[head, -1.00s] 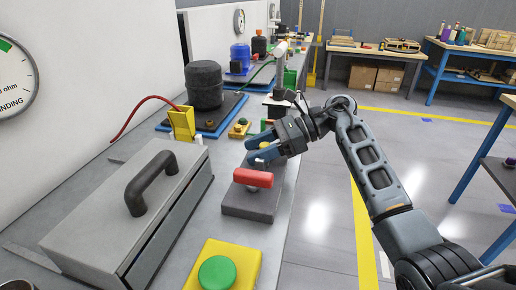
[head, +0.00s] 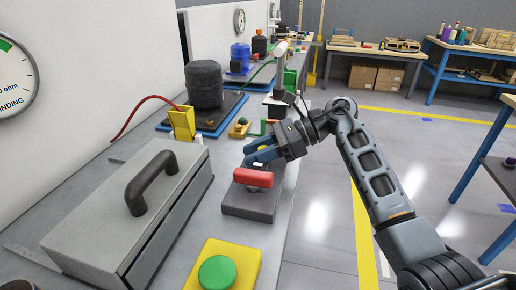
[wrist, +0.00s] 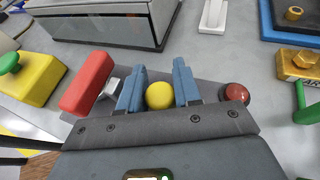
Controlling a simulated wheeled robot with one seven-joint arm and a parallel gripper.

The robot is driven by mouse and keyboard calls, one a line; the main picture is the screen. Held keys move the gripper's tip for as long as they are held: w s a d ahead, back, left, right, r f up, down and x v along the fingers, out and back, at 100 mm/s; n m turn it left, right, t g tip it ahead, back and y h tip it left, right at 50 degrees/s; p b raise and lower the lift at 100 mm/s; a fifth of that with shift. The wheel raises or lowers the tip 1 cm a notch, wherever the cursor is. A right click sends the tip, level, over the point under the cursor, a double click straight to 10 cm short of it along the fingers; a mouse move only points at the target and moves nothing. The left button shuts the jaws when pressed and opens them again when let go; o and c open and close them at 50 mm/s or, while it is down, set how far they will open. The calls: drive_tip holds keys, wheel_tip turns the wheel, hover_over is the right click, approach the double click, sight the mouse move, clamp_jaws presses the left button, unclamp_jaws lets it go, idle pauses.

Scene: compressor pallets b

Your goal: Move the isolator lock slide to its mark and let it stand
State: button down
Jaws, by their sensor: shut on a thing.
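The isolator is a dark grey block (head: 250,205) on the bench with a red bar handle (head: 253,177) on top. In the wrist view the red handle (wrist: 87,82) is left of my fingers. A round yellow knob (wrist: 160,95), which I take to be the lock slide's, sits between my two blue fingers. My gripper (wrist: 159,82) is shut on it, one finger on each side. In the head view my gripper (head: 262,152) is just behind the red handle, above the block's far part. The slide's body and its mark are hidden by the gripper.
A grey case (head: 150,205) with a black handle stands left. A yellow box with a green button (head: 216,272) is in front. A yellow stand (head: 183,123) and a dark compressor (head: 205,85) are behind. A red round button (wrist: 237,93) is right of my fingers.

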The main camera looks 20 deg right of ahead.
drive_tip(key=shift+s+a, duration=0.35)
drive_tip(key=shift+s, duration=0.2)
drive_tip(key=c, duration=0.9)
unclamp_jaws()
drive_tip(key=shift+o, duration=0.2)
drive_tip(key=shift+d, duration=0.1)
drive_tip(key=b+v, duration=0.1)
drive_tip(key=v, duration=0.6)
drive_tip(key=shift+s+d+r, duration=0.1)
drive_tip(key=shift+d+r, duration=0.05)
drive_tip(key=shift+d, duration=0.1)
